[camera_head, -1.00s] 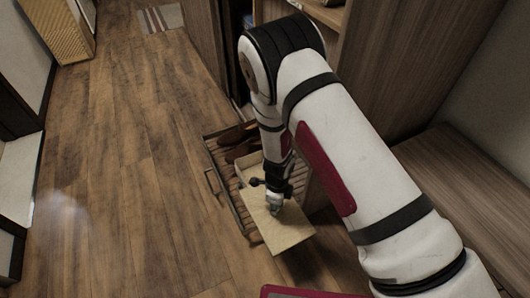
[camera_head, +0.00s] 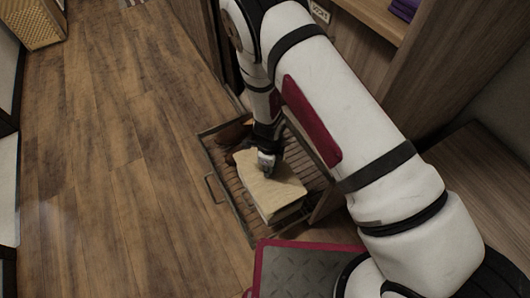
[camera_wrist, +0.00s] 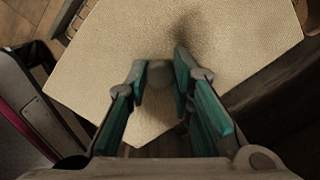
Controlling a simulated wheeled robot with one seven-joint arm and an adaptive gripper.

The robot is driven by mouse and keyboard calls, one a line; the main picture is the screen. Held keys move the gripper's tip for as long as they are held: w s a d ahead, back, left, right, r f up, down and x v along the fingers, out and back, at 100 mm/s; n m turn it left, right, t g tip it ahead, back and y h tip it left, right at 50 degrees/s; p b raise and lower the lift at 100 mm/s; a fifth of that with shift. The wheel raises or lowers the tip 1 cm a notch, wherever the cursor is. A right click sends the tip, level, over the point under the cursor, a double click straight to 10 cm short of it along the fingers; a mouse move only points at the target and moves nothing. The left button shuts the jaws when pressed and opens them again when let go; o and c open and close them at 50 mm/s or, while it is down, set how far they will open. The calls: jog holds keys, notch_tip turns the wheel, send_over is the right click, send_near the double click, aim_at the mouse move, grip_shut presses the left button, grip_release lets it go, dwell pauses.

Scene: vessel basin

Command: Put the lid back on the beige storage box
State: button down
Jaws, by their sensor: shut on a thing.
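The beige lid (camera_head: 262,177) shows as a flat woven panel in the head view. It fills much of the wrist view (camera_wrist: 110,60). My gripper (camera_head: 267,165) points down at the lid's middle. In the wrist view its green-padded fingers (camera_wrist: 160,75) are shut on the lid's small round knob (camera_wrist: 160,74). The beige storage box (camera_head: 287,214) shows as a beige side just under the lid's front edge, inside the open drawer. The lid lies over the box's top and hides its inside. I cannot tell whether the lid rests fully on the rim.
The open slatted drawer (camera_head: 221,168) surrounds the box, with a handle (camera_head: 211,190) on its left side. Brown shoe-like items (camera_head: 233,135) lie at its back. Wooden cabinetry stands to the right.

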jog(key=shift+w+f, duration=0.25)
jog(key=shift+w, duration=0.05)
jog(key=f+b, duration=0.4)
jog(key=shift+d+f, duration=0.2)
jog(key=shift+f, duration=0.05)
jog(key=shift+f+b, duration=0.65)
jog(key=shift+f, duration=0.2)
jog(key=shift+f, duration=0.5)
dwell(1.6)
jog(key=c, duration=1.3)
grip_release()
jog(key=o, duration=0.5)
jog(key=shift+c, duration=0.2)
jog(key=shift+r, duration=0.15)
